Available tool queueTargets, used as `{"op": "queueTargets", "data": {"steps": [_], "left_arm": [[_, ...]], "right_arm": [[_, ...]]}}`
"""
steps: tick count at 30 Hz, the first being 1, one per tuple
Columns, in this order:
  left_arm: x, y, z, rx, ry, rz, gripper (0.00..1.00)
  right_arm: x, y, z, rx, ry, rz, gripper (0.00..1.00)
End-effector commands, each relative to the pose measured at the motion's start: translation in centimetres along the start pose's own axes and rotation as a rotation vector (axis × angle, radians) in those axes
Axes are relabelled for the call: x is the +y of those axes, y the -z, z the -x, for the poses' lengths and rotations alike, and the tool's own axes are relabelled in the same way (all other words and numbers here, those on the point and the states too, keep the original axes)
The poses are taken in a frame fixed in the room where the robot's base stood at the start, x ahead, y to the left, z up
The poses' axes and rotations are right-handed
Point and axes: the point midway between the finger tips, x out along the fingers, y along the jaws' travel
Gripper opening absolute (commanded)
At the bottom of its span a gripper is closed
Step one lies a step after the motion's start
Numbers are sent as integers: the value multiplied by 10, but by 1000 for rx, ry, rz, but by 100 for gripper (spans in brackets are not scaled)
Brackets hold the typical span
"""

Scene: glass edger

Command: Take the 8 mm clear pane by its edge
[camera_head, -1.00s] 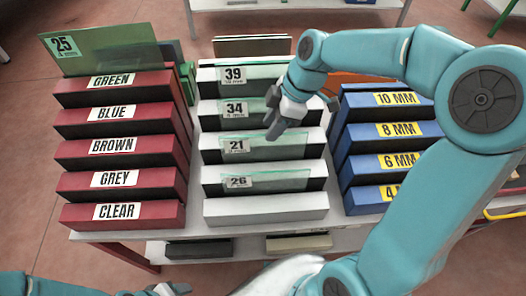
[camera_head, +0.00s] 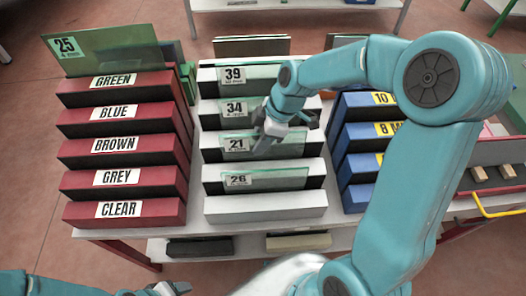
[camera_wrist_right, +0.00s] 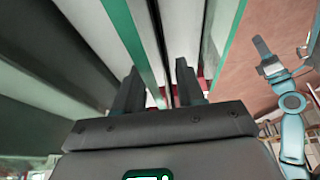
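Several clear, green-edged panes stand in the white stepped rack, with tags 39 (camera_head: 232,75), 34 (camera_head: 233,108), 21 (camera_head: 236,144) and 26 (camera_head: 237,180). The small print on the tags is too small to read, so I cannot tell which is 8 mm. My right gripper (camera_head: 280,133) is over the rack, in front of the panes tagged 34 and 21. In the right wrist view its two fingers (camera_wrist_right: 158,88) are apart, with a green pane edge (camera_wrist_right: 133,40) running down toward the gap; contact is unclear. My left gripper (camera_head: 170,289) is at the bottom edge, partly cut off.
A red rack (camera_head: 122,177) labelled by colour stands at left, holding a green pane tagged 25 (camera_head: 110,50). A blue rack (camera_head: 357,168) labelled by thickness stands at right, partly behind my right arm. Wooden blocks (camera_head: 495,172) lie farther right.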

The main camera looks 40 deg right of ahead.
Motion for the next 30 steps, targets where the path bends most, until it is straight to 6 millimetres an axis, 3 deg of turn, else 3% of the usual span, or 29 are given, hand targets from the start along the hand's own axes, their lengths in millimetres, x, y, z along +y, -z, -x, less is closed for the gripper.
{"op": "queueTargets", "data": {"steps": [25, 28, 30], "left_arm": [[-3, 0, -8, 0, 0, 0, 60], [-3, 0, -8, 0, 0, 0, 60], [-3, 0, -8, 0, 0, 0, 60]], "right_arm": [[0, -2, -4, 0, 0, 0, 38], [0, -2, -4, 0, 0, 0, 6], [0, -2, -4, 0, 0, 0, 0]]}}
